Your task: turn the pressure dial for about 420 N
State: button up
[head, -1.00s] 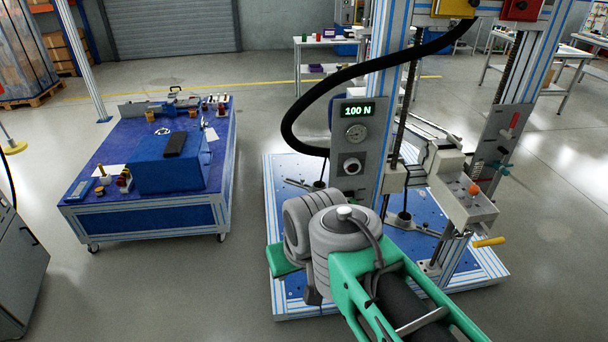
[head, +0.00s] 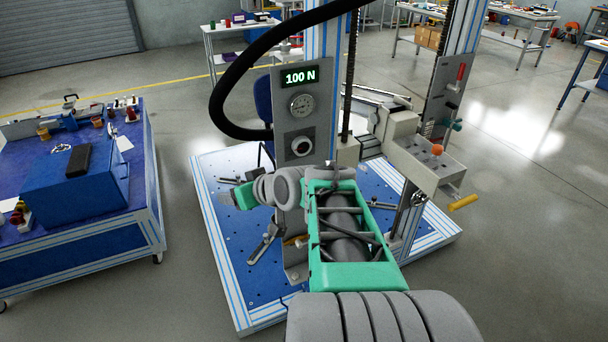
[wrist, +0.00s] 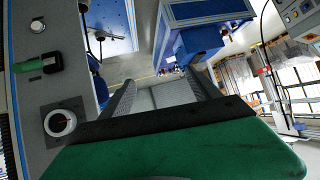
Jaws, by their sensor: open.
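A green handle (wrist: 38,63) shows at the left of the wrist view. A black hose (head: 222,95) loops left of the panel. A fixture with an orange knob (head: 437,149) stands right. A blue cart (head: 105,245) stands left, with clear floor between.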

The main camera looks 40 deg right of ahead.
jog(key=s+d+f+m+t+h+b, duration=0.1)
jog(key=d+t+b, duration=0.1)
jog(key=d, duration=0.5)
jog(key=d+f+m+t+h+b, duration=0.2)
jog(key=d+b, duration=0.1)
jog(key=d, duration=0.4)
jog(key=m+t+h, duration=0.2)
jog(key=h, duration=0.1)
send_near(303, 149)
jog(key=p+x, duration=0.1)
jog(key=x, duration=0.7)
jog(key=shift+w, duration=0.15)
jog(key=shift+c, duration=0.3)
jog(key=c, duration=1.3)
